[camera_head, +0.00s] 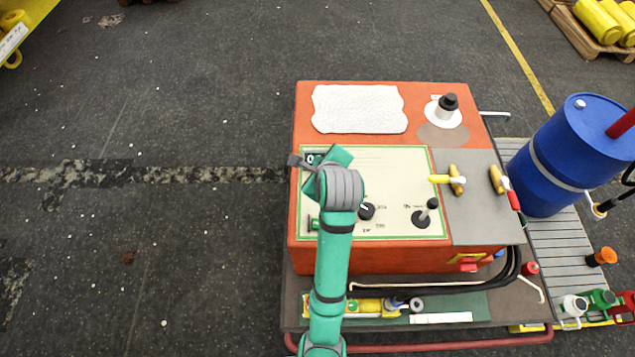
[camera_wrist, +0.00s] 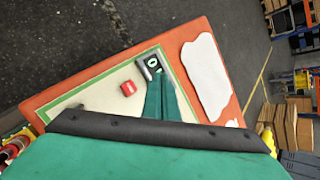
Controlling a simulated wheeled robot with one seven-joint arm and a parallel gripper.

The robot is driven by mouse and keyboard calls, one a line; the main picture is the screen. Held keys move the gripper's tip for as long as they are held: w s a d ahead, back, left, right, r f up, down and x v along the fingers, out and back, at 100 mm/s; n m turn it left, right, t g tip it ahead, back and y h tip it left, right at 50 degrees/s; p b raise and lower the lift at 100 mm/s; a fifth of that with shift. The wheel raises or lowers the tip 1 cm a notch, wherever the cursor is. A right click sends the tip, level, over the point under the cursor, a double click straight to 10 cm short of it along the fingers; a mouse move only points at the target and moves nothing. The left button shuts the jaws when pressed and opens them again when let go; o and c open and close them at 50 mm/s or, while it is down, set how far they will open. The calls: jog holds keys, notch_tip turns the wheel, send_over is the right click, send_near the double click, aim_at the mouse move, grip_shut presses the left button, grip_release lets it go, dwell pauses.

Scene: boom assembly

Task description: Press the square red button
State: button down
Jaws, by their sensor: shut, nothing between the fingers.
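A small red button (camera_wrist: 128,88) with a pale mark sits on the cream panel, left of my gripper in the wrist view. My arm hides it in the head view. My gripper (camera_wrist: 158,78) is shut and empty. Its green fingers reach over the panel beside a dark-framed display (camera_wrist: 153,63) showing a 0. In the head view my gripper (camera_head: 322,160) is over the upper left corner of the cream panel (camera_head: 390,180). The fingertips are apart from the red button; their height above the panel is unclear.
The orange console (camera_head: 304,110) carries a white sheet (camera_head: 358,108), a black knob (camera_head: 366,211), a black joystick (camera_head: 427,213) and yellow-handled levers (camera_head: 456,180). A red part (camera_head: 467,264) is on its front. A blue barrel (camera_head: 570,155) stands right. Floor on the left is clear.

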jog(key=shift+f, duration=0.1)
notch_tip(320, 180, down, 8)
jog(key=shift+f, duration=0.3)
dwell(0.4)
jog(key=shift+w, duration=0.1)
dwell(0.6)
jog(key=shift+d, duration=0.1)
dwell(0.4)
jog(key=shift+f, duration=0.15)
dwell(0.6)
jog(key=shift+f, duration=0.25)
